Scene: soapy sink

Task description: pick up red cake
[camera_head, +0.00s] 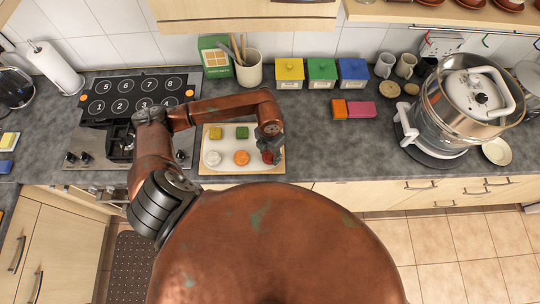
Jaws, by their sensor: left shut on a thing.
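The red cake (267,157) is a small dark red piece at the right side of the light tray (207,182) on the counter. My left gripper (270,152) comes down over it from above and is shut on it. The fingers hide part of the cake, and I cannot tell whether it still touches the tray. My right gripper is not in view.
The stove (135,95) stands left, a utensil crock (249,70) and coloured boxes (322,72) behind.

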